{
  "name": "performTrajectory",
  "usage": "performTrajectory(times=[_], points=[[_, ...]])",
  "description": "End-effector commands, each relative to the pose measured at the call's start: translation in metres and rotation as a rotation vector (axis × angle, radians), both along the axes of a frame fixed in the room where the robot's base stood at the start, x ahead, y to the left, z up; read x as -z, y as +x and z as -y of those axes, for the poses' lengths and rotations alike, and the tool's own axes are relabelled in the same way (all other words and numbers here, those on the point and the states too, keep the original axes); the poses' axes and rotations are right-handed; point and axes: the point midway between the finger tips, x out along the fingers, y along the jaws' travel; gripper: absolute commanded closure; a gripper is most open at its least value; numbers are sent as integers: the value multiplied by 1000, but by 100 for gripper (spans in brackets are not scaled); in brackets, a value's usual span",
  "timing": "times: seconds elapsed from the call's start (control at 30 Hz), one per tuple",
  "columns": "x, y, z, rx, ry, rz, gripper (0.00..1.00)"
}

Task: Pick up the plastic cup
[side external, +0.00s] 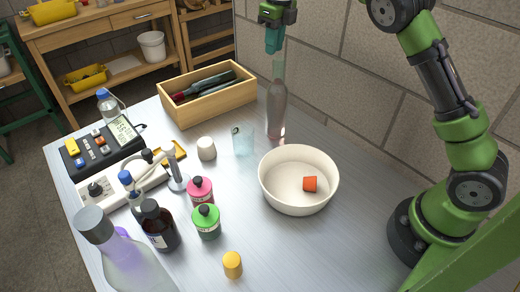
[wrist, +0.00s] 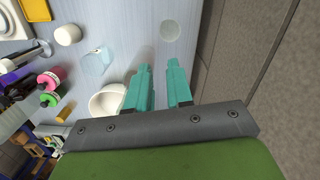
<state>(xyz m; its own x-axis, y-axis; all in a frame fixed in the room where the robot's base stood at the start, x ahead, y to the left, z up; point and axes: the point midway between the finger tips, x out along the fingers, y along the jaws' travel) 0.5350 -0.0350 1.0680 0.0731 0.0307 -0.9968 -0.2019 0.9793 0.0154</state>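The plastic cup looks to be the small clear, pale bluish cup (side external: 243,141) standing upright on the metal table, between a white cap and a tall clear bottle. It also shows in the wrist view (wrist: 97,60), left of my fingers. My gripper (side external: 274,40) is high above the table, near the top of the tall bottle and well above the cup. In the wrist view its two teal fingers (wrist: 159,72) are apart with nothing between them.
The tall clear bottle (side external: 277,105) stands right of the cup. A white bowl (side external: 272,190) holding a small orange piece is in front. The white cap (side external: 206,148) is left of the cup. A wooden crate (side external: 208,108) with bottles stands behind. The table's front right is clear.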

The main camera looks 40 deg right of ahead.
Motion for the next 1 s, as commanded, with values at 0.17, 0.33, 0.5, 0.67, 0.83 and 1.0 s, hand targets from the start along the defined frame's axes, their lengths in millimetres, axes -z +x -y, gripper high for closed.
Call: performTrajectory(times=[0.17, 0.33, 0.5, 0.67, 0.83, 1.0], points=[[38, 12, -4, 14, -47, -61, 79], [60, 12, -4, 10, -53, -75, 79], [97, 11, -4, 9, -51, -76, 79], [131, 12, -3, 10, -52, -74, 79], [154, 12, -2, 10, -51, -71, 79], [164, 12, -2, 10, -51, -71, 79]])
